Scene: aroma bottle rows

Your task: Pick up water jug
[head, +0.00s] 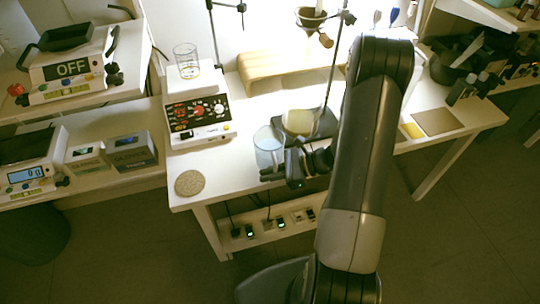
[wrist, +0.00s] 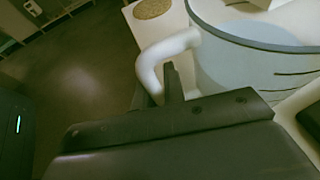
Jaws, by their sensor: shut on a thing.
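The water jug (head: 265,146) is a pale, see-through cylinder on the white table near its front edge. In the wrist view the jug (wrist: 235,65) fills the upper right, with its white curved handle (wrist: 152,62) on its left side. My gripper (head: 277,172) is at the near side of the jug in the head view. In the wrist view my gripper (wrist: 168,85) is shut on the handle, and a dark finger shows inside the handle's loop. The other finger is mostly hidden. I cannot tell whether the jug's base touches the table.
A round cork mat (head: 190,183) lies at the table's front left corner. A hotplate (head: 197,118) with a glass beaker (head: 186,60) stands behind it. A pale round vessel (head: 298,121) and a stand rod (head: 334,65) are close to the jug's right.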

